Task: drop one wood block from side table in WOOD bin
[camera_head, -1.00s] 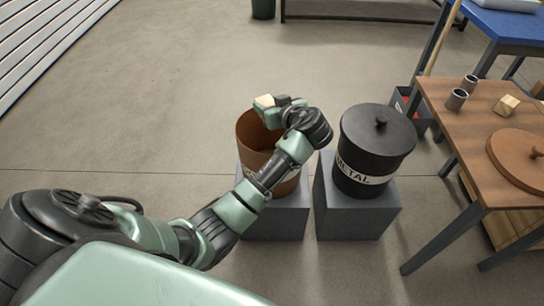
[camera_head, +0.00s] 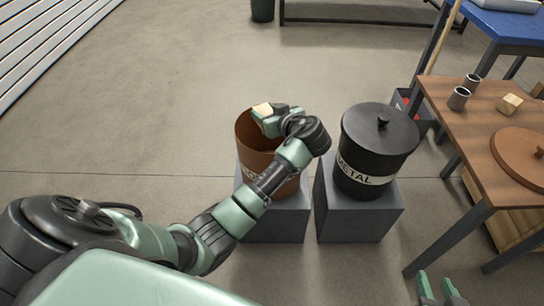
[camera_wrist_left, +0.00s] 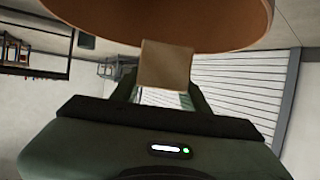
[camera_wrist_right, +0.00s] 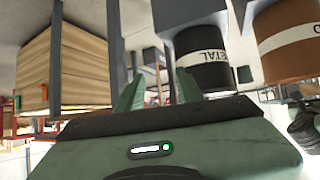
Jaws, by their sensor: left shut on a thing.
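My left gripper (camera_head: 268,116) is shut on a wood block (camera_head: 263,109) at the mouth of the open brown bin (camera_head: 252,135). The block also shows between the fingers in the left wrist view (camera_wrist_left: 165,65), with the bin rim (camera_wrist_left: 225,35) close by. The brown bin's label is mostly hidden behind my left arm. Another wood block (camera_head: 509,104) sits on the side table (camera_head: 455,125). My right gripper (camera_head: 438,291) is at the bottom right of the head view, its fingers apart and empty. How deep the held block is relative to the rim is unclear.
A black lidded METAL bin (camera_head: 375,145) stands on a grey pedestal (camera_head: 355,215) right of the brown bin. Two metal cylinders (camera_head: 459,98) and a round brown lid (camera_head: 520,155) are on the side table. A blue table (camera_head: 510,28) is behind it. The floor at left is clear.

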